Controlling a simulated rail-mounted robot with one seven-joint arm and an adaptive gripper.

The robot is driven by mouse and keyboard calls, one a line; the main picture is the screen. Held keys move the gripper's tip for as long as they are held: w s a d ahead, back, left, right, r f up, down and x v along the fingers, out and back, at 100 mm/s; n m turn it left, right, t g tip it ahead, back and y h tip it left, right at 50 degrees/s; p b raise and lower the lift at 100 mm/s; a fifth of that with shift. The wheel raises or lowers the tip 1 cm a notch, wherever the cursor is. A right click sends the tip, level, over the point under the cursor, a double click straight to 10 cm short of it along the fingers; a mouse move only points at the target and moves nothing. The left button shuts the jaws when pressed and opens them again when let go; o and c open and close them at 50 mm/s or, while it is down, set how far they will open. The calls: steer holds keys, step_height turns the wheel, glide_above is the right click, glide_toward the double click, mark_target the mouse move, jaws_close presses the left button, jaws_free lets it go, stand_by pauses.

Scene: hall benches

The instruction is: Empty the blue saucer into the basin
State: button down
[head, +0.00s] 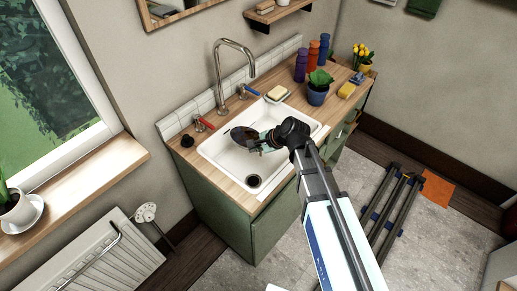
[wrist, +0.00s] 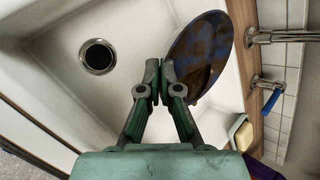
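The blue saucer (wrist: 208,48) is a dark blue disc with brown patches, steeply tilted over the white basin (wrist: 128,28). In the head view the saucer (head: 242,135) looks dark and hangs over the middle of the basin (head: 217,152). My gripper (wrist: 160,76) is shut on the saucer's rim; the fingertips are close together and hide the gripped edge. In the head view my gripper (head: 262,139) reaches in from the right. No loose contents show on the saucer; I cannot tell whether the brown is residue or pattern.
The tall tap (head: 219,80) stands behind the basin, between a red-handled valve (head: 203,124) and a blue-handled valve (head: 246,91). Soap (head: 277,92), a potted plant (head: 318,92) and several bottles stand to the right. The drain (wrist: 97,56) is uncovered.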

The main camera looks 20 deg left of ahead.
steer(key=shift+w+d+r+m+g+y+p, duration=0.15)
steer(key=shift+w+r+m+g+y+p, duration=0.15)
steer(key=shift+r+g+y+p, duration=0.15)
steer(key=shift+w+d+r+m+g+y+p, duration=0.15)
steer(key=shift+w+r+m+g+y+p, duration=0.1)
steer(key=shift+r+g+y+p, duration=0.15)
stand_by(1.8)
steer(key=shift+w+d+r, duration=0.1)
steer(key=shift+r, duration=0.1)
steer(key=t+h, duration=0.1)
steer(key=s+a+f+n+t+h, duration=0.1)
steer(key=t, duration=0.1)
steer(key=f+n+t+h, duration=0.1)
steer(key=shift+s+a+f+h, duration=0.25)
steer(key=shift+s+a, duration=0.1)
steer(key=shift+a, duration=0.05)
steer(key=shift+w+t, duration=0.1)
steer(key=shift+t, duration=0.15)
steer(key=shift+r, duration=0.1)
stand_by(0.4)
